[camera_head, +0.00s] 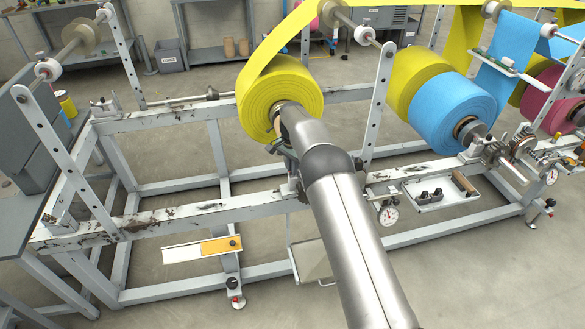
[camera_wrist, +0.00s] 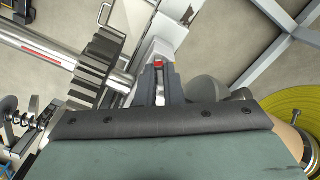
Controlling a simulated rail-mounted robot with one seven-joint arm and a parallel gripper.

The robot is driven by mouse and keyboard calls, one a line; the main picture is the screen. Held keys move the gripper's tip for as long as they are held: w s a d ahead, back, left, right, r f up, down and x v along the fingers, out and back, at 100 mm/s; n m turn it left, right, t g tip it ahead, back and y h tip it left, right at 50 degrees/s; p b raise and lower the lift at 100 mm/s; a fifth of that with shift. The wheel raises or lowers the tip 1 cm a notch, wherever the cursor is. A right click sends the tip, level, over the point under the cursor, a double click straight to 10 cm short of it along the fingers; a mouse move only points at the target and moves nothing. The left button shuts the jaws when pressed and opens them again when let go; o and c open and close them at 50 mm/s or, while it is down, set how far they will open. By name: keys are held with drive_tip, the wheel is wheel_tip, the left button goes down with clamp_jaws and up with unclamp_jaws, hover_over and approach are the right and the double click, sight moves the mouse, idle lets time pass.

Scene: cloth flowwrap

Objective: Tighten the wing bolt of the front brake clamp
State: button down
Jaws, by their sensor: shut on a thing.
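In the wrist view my gripper (camera_wrist: 159,72) is shut, its two dark fingers close together. A small red piece (camera_wrist: 159,63) shows at the fingertips, against the pale frame; I take it to be the wing bolt, mostly hidden by the fingers. The clamp body itself cannot be made out clearly. A dark toothed wheel (camera_wrist: 97,68) on a bright metal shaft (camera_wrist: 35,47) lies just left of the fingers. In the head view my arm reaches to the front rail beside the near yellow roll (camera_head: 262,98) and hides the fingertips and the clamp.
The pale front rail (camera_head: 180,217) runs left and right of my arm. A blue roll (camera_head: 455,112) and a pink roll (camera_head: 550,98) hang to the right. A small tray (camera_head: 437,200) and a dial gauge (camera_head: 388,216) sit right of my arm. A yellow-and-white plate (camera_head: 203,248) juts out at left.

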drive_tip(key=m, duration=0.4)
drive_tip(key=shift+m, duration=0.3)
drive_tip(key=m, duration=0.4)
drive_tip(key=shift+m, duration=0.3)
drive_tip(key=m, duration=0.4)
drive_tip(key=shift+m, duration=1.9)
drive_tip(key=c, duration=1.8)
unclamp_jaws()
drive_tip(key=shift+c, duration=0.2)
